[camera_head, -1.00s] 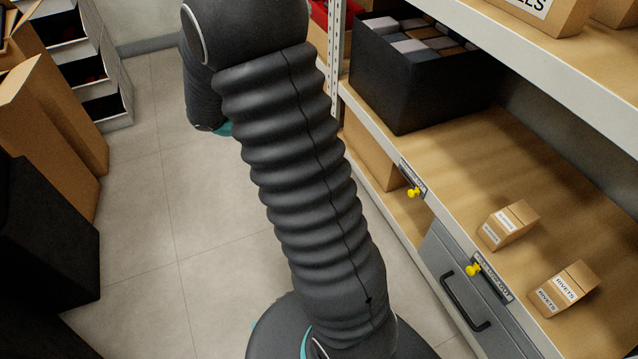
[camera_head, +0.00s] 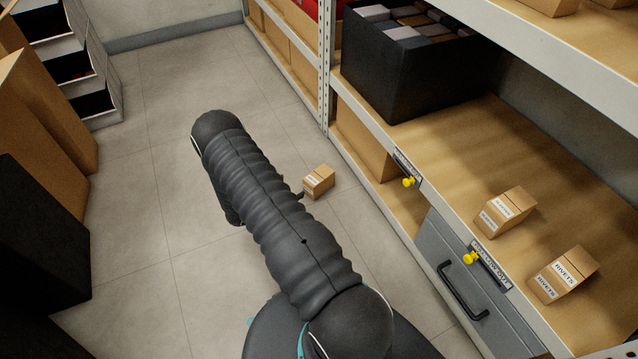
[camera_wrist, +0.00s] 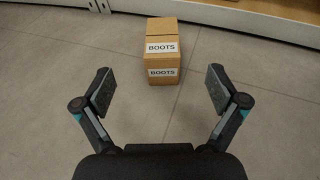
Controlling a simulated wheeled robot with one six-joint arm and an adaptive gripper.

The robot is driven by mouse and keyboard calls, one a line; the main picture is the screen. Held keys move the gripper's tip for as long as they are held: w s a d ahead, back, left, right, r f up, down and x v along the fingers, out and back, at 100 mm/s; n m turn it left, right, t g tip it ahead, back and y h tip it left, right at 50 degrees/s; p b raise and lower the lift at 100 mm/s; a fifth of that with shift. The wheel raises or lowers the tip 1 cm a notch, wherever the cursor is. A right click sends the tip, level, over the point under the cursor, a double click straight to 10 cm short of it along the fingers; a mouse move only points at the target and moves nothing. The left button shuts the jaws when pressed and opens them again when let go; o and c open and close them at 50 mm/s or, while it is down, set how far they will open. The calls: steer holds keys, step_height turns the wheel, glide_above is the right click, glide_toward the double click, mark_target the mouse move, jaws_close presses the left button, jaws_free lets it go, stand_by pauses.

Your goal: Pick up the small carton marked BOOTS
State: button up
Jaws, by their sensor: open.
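The small carton marked BOOTS (camera_wrist: 162,59) stands on the grey floor in the wrist view, with its label facing me on two faces. It also shows in the head view (camera_head: 319,182), just right of my arm and in front of the shelving. My gripper (camera_wrist: 160,85) is open and empty in the wrist view, its two fingers spread wide. The carton lies beyond the fingertips, roughly centred between them, and is not touched. In the head view my arm hides the gripper almost entirely.
Shelving stands at right with a carton marked RIVETS (camera_head: 563,275), another small labelled carton (camera_head: 505,210) and a black bin (camera_head: 405,65). Large brown boxes (camera_head: 45,120) and a black box (camera_head: 40,235) stand at left. The floor between is clear.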

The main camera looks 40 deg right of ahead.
mark_target(313, 180)
steer(key=shift+n, duration=0.3)
steer(key=x, duration=0.3)
steer(key=f+x, duration=0.1)
steer(key=x, duration=0.5)
steer(key=shift+s+a+f, duration=0.1)
steer(key=shift+a+f, duration=0.15)
steer(key=shift+f+b+x, duration=0.15)
steer(key=shift+b+x, duration=0.05)
steer(key=shift+x, duration=1.15)
steer(key=shift+f+b+x, duration=0.15)
steer(key=shift+b+x, duration=0.05)
steer(key=shift+x, duration=1.1)
steer(key=shift+s, duration=0.15)
steer(key=c, duration=1.4)
